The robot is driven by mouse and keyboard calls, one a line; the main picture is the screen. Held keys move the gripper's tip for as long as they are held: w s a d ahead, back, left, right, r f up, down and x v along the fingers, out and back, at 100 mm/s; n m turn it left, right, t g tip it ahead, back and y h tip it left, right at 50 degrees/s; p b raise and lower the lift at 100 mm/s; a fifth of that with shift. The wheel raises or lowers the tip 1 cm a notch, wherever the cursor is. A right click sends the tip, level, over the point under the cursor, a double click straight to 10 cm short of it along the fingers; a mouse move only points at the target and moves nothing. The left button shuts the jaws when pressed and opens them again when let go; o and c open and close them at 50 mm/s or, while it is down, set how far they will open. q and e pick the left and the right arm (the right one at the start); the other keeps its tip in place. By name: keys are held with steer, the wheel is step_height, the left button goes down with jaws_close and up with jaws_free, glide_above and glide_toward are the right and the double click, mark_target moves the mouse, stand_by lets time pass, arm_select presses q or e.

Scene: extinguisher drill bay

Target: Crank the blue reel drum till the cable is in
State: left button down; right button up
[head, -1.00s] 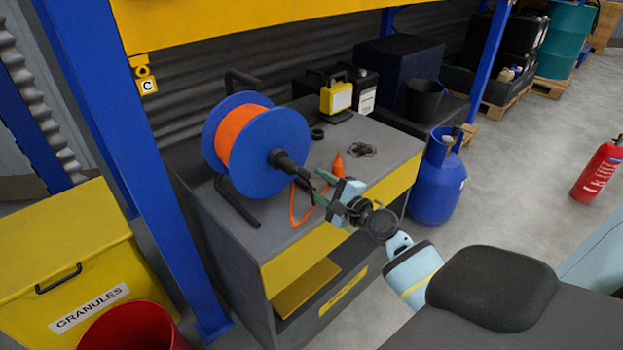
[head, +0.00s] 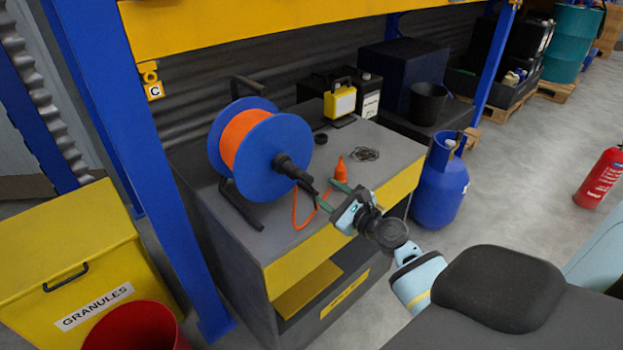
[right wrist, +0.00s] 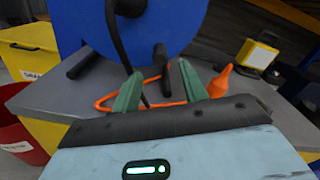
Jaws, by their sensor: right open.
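The blue reel drum (head: 279,160) stands in its black frame on the grey bench, with orange cable (head: 239,136) wound on it. Its black crank (head: 298,174) points toward the bench front. A loop of orange cable (head: 295,212) lies on the bench top, near an orange plug (head: 341,172). My right gripper (head: 332,196) is open and empty, its green fingertips just off the crank's end. In the right wrist view, the crank's dark parts (right wrist: 117,38) and the drum (right wrist: 188,22) show beyond the open fingers (right wrist: 162,92). My left gripper is out of view.
A blue post (head: 150,190) and yellow granules bin (head: 60,265) are left.

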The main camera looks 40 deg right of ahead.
mark_target(311, 181)
steer(key=shift+m, duration=0.7)
steer(key=shift+w+a+b, duration=0.2)
steer(key=shift+w, duration=1.75)
steer(key=shift+w+a+b, duration=0.15)
steer(key=shift+w, duration=1.75)
steer(key=shift+c, duration=0.4)
jaws_close()
